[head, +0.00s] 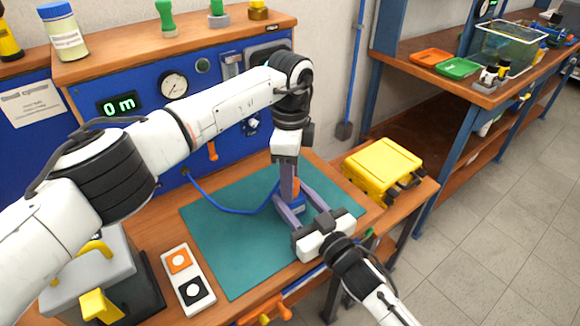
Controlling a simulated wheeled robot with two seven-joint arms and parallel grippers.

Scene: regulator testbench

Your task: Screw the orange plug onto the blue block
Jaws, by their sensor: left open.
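The blue block (294,208) stands on the teal mat (225,240), partly hidden by both grippers. A bit of orange, the orange plug (296,186), shows just above it beside my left gripper's fingers. I cannot tell whether its thread sits in the block. My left gripper (289,186) points straight down over the block and is open around or close beside the plug. My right gripper (292,199) comes from the lower right. Its two long fingers lie along opposite sides of the block and appear closed on it.
A blue hose (232,210) runs from the blue gauge panel (140,85) toward the block. A two-button box (187,280) stands left of the mat. A yellow case (382,165) sits at the right. The mat's left part is clear.

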